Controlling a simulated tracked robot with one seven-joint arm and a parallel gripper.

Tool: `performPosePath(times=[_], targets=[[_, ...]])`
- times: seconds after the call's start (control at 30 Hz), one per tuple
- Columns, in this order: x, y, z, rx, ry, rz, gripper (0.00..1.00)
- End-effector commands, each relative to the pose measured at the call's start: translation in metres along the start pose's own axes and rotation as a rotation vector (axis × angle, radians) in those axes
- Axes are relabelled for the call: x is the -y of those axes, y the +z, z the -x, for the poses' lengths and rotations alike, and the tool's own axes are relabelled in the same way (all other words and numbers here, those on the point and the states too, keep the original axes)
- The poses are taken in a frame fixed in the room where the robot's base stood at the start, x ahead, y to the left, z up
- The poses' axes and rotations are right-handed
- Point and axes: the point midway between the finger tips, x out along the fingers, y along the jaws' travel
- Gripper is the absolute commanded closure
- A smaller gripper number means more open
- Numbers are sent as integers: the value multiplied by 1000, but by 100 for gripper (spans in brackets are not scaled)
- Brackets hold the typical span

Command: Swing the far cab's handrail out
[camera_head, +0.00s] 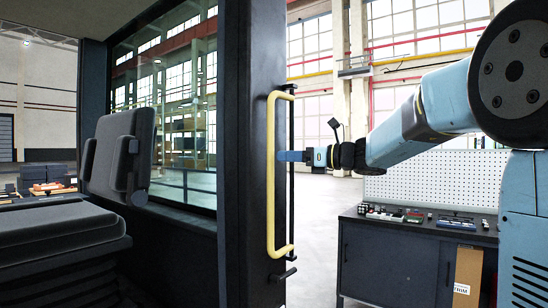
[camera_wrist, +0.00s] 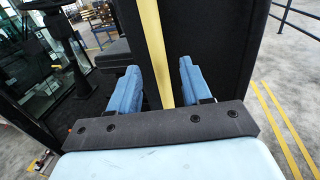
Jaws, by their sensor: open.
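The yellow handrail (camera_head: 270,190) is a long vertical bar with bent ends on the dark post (camera_head: 248,120) at the cab's edge. My gripper (camera_head: 290,156) reaches in from the right at about the upper middle of the rail. In the wrist view, the blue fingers of my gripper (camera_wrist: 160,68) are apart, with the handrail (camera_wrist: 155,45) running between them. Gaps show on both sides of it. The wrist plate hides the rail's nearer part.
A padded seat (camera_head: 120,155) is inside the cab, with a glass pane (camera_head: 185,110) behind it. A dark workbench (camera_head: 390,260) with small items and a pegboard (camera_head: 440,178) stands at right. Open floor shows between the post and bench.

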Motion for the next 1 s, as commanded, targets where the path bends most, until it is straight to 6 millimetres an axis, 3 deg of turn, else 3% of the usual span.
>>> performPosePath(times=[0.1,0.3,0.7,1.0], targets=[[-1,0,-20,-1,2,1,52],[0,0,-40,-1,0,0,52],[0,0,-47,-1,0,1,52],[0,0,-47,-1,0,1,78]])
